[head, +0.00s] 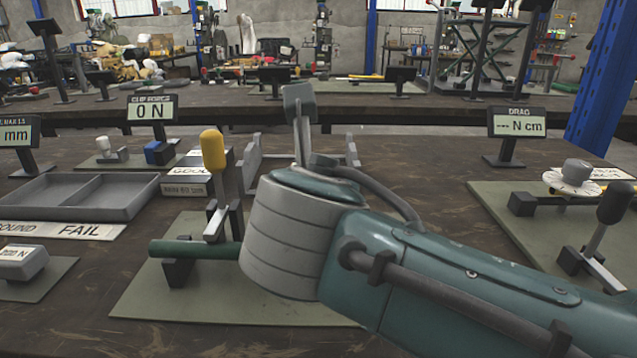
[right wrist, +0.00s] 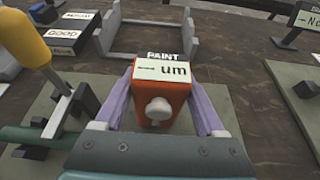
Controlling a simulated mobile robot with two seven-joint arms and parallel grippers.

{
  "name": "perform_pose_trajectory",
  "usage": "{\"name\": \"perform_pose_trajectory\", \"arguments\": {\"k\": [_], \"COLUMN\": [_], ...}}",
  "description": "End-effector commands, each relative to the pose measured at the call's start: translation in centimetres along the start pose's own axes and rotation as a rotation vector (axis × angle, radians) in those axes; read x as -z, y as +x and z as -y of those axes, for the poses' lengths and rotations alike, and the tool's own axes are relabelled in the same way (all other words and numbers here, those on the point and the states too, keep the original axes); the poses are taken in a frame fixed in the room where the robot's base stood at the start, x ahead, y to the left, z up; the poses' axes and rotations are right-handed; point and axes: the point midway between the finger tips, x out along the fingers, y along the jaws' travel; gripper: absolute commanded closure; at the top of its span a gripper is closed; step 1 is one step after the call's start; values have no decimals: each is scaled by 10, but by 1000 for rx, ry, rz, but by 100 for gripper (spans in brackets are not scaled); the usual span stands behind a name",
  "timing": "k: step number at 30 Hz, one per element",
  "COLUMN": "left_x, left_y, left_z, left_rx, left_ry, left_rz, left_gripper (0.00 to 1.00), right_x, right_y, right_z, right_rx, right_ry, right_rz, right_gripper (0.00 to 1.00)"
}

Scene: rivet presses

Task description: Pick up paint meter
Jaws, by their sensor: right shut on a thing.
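The paint meter (right wrist: 161,98) is an orange box with a pale display reading "--- um", the word PAINT at its far edge and a round white knob on the side toward me. My right gripper (right wrist: 160,85) is shut on it, with one purple finger along each side. I cannot tell whether the meter touches the surface below. In the head view my right arm reaches in from the right and hides the meter and the fingers. My left gripper is in neither view.
A yellow-handled lever press (head: 213,150) stands just left of my right wrist, close to it. A grey divided tray (head: 78,194) and a FAIL strip (head: 85,230) lie further left. A grey frame (right wrist: 150,42) is behind the meter. Another press (head: 600,225) is at right.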

Motion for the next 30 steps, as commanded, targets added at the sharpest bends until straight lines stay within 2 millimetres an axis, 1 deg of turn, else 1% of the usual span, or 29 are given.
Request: {"name": "perform_pose_trajectory", "arguments": {"k": [4, 7, 11, 12, 16, 18, 20, 23, 27, 30], "left_x": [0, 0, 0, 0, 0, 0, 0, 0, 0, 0], "left_y": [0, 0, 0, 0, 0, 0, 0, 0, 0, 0], "left_z": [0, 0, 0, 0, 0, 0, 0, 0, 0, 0], "left_rx": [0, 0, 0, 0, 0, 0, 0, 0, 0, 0], "left_ry": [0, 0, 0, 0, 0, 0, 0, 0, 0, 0], "left_rz": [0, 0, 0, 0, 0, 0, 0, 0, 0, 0], "left_gripper": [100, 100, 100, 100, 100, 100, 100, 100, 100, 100], "right_x": [-1, -9, -30, -40, -66, -76, -80, -67, -36, -21], "right_y": [0, -3, -12, -15, -26, -31, -32, -26, -13, -9], "right_z": [0, 0, 0, 0, 0, 0, 0, 1, 1, 0], "right_rx": [0, 0, -2, -1, -2, -2, 1, 8, 8, 3], "right_ry": [0, 2, 4, 4, 3, 1, 2, 3, 2, 0], "right_rz": [1, 4, 5, 7, 7, 5, 3, -1, -2, -2], "right_gripper": [100, 100, 100, 100, 100, 100, 100, 100, 100, 100]}}
